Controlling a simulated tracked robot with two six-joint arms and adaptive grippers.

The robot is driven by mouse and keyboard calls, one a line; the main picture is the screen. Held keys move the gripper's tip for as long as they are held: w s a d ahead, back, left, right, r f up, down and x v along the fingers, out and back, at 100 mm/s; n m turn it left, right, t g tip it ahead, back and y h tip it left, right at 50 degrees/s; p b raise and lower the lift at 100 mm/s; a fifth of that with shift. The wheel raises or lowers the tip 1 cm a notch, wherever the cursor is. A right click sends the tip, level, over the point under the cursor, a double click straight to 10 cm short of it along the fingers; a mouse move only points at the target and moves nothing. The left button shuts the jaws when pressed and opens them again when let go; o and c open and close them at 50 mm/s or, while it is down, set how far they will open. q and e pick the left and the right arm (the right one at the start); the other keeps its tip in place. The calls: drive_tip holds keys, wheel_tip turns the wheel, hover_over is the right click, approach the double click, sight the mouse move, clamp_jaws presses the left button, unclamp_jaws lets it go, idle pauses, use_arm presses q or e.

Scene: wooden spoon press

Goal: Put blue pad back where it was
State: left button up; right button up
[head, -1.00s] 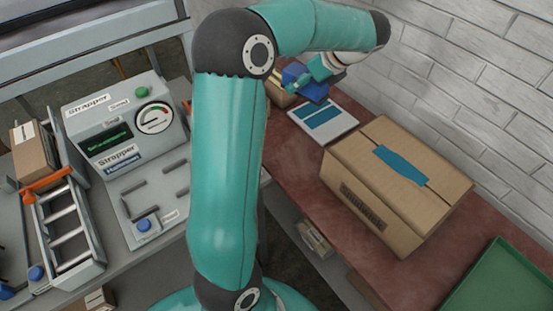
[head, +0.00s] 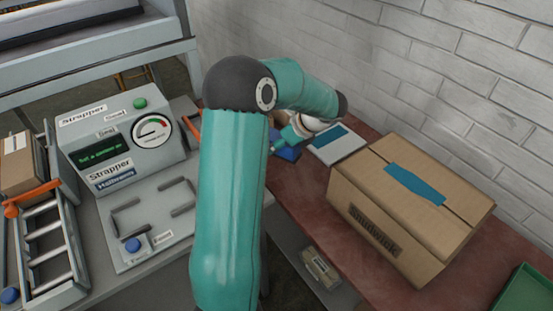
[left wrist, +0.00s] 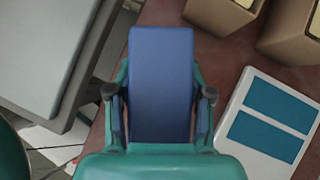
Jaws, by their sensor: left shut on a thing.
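The blue pad (left wrist: 160,75) is a plain dark-blue block. My left gripper (left wrist: 159,98) is shut on it, with one finger on each side. In the head view the pad (head: 288,150) shows only partly, behind my left arm, beside the white board and over the red-brown bench's left edge area. I cannot tell whether it touches the bench. The white board (left wrist: 235,137) lies to the right of the pad, with two blue rectangles on its top; it also shows in the head view (head: 347,150). My right gripper is not in view.
A taped cardboard box (head: 400,215) stands on the red-brown bench (head: 305,200). A green tray (head: 528,292) is at lower right. The grey strapper machine (head: 125,150) stands left. Open cardboard boxes (left wrist: 285,35) are near the pad in the wrist view. A brick wall bounds the bench.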

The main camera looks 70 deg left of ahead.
sight(277, 164)
use_arm(q)
drive_tip(key=shift+f+b, duration=0.35)
drive_tip(key=shift+f, duration=2.3)
drive_tip(key=shift+f, duration=0.1)
drive_tip(key=o, duration=1)
drive_tip(key=shift+r, duration=0.2)
drive_tip(key=p+v, duration=0.1)
drive_tip(key=v, duration=1.1)
drive_tip(key=shift+f, duration=0.1)
